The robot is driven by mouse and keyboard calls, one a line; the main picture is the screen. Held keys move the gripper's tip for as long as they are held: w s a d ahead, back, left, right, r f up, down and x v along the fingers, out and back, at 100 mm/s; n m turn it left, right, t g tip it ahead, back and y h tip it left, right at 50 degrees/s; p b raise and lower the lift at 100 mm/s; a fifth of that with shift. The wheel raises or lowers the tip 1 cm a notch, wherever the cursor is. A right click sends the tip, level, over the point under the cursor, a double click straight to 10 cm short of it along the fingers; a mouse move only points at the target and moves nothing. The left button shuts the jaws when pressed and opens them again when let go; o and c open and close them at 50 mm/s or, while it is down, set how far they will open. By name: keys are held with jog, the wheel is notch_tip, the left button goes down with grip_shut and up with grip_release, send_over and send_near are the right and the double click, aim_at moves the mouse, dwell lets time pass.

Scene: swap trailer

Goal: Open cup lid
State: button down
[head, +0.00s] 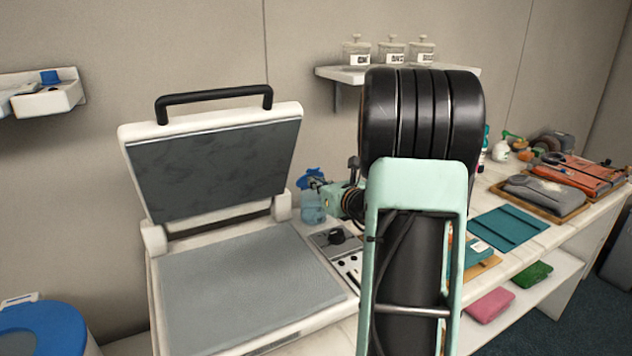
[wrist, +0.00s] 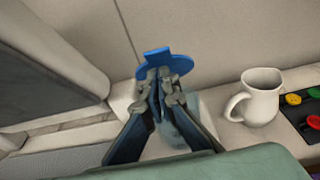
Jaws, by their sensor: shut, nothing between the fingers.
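A translucent blue cup (head: 313,211) stands behind the press, near its right rear corner. Its blue lid (head: 308,175) shows above the cup; in the wrist view the lid (wrist: 178,65) is a round disc with a small tab at its upper left. My gripper (head: 319,187) is at the lid from the right in the head view. In the wrist view my gripper (wrist: 164,80) is shut and empty, its fingertips overlapping the disc. Whether they touch it, and whether the lid is seated or partly raised, I cannot tell. The fingers hide much of the cup there.
The open press (head: 240,285) stands left, its upper plate (head: 215,165) raised close to the cup. A white pitcher (wrist: 262,97) stands right of my gripper. A control panel (head: 340,250) lies in front of the cup. A wall shelf with jars (head: 390,70) is above.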

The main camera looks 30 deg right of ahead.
jog(key=shift+w+r+p, duration=0.1)
jog(key=shift+r+p, duration=0.15)
jog(key=shift+p, duration=0.25)
jog(key=shift+g, duration=0.3)
jog(key=r+g+p, duration=0.1)
jog(key=p, duration=0.2)
jog(key=w+r+p, duration=0.1)
jog(key=p, duration=0.2)
jog(key=shift+g, duration=0.4)
jog(key=w+g+p, duration=0.1)
jog(key=g+p, duration=0.1)
jog(key=p, duration=0.2)
jog(key=shift+w+r+p, duration=0.15)
jog(key=shift+r+p, duration=0.05)
jog(key=shift+p, duration=0.2)
jog(key=shift+w+p, duration=0.4)
jog(key=shift+p, duration=0.05)
jog(key=shift+w+d+r, duration=0.1)
jog(key=shift+w+r, duration=0.1)
jog(key=shift+w, duration=0.65)
jog(key=shift+w+d+r, duration=0.1)
jog(key=shift+w+r, duration=0.05)
jog(key=shift+w, duration=0.7)
jog(key=shift+r, duration=0.15)
